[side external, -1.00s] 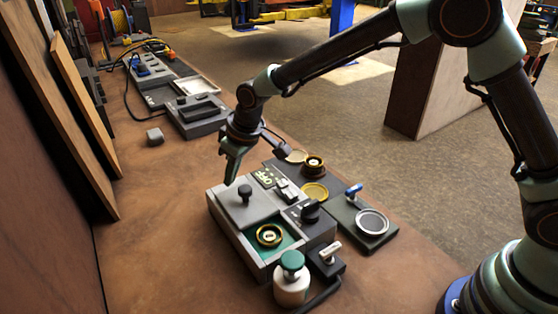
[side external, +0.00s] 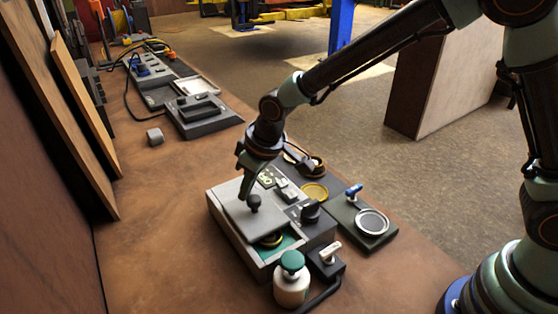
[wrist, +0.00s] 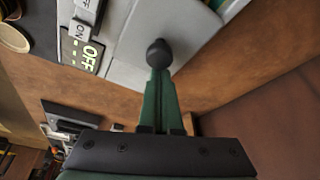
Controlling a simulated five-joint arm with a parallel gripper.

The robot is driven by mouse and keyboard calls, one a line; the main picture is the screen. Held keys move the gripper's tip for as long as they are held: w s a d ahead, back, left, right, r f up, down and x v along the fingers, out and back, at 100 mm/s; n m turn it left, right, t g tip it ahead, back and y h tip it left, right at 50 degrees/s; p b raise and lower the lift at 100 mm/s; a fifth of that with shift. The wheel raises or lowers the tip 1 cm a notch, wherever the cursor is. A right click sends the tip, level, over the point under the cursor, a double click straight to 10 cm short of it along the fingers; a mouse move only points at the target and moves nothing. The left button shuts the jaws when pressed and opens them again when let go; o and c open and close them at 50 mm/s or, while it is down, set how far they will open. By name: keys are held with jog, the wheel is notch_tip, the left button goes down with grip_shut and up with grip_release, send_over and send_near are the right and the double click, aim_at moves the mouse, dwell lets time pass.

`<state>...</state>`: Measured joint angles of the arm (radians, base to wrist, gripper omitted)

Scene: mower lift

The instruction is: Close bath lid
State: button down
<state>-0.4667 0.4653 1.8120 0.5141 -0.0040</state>
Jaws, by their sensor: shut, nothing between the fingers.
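The bath (side external: 262,264) is a grey box on the bench with a green inside. Its flat grey lid (side external: 232,210) covers most of the opening. A strip of green and part of a brass ring (side external: 271,240) show at the near end. A black knob (side external: 254,203) stands on the lid. My gripper (side external: 245,195) is shut and empty, low over the lid on the knob's far side. In the wrist view the green fingers (wrist: 160,78) reach up to the knob (wrist: 159,52) and seem to touch it. The fingertips are partly hidden there by the knob.
A white bottle with a green cap (side external: 291,280) and a small switch block (side external: 327,260) stand at the box's near end. A dark tray with brass parts (side external: 314,191) and a round mesh dish (side external: 372,222) lie to the right.

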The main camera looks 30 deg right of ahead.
aim_at(260, 224)
jog(key=s, duration=0.5)
dwell(0.3)
jog(key=w, duration=0.1)
jog(key=w+a, duration=0.2)
jog(key=shift+w+r, duration=0.25)
jog(key=shift+w, duration=0.1)
jog(key=v, duration=1)
jog(key=s+d+r+m, duration=0.1)
jog(key=s+d, duration=0.2)
jog(key=d, duration=0.4)
jog(key=s+d+r+m+t+h, duration=0.1)
jog(key=s+d, duration=0.3)
jog(key=d, duration=0.4)
jog(key=s+d+r+m+t, duration=0.1)
jog(key=s+d+r+m, duration=0.1)
jog(key=d, duration=0.5)
jog(key=shift+s+d+r+m+h, duration=0.35)
jog(key=shift+s+m, duration=0.35)
jog(key=shift+s, duration=0.5)
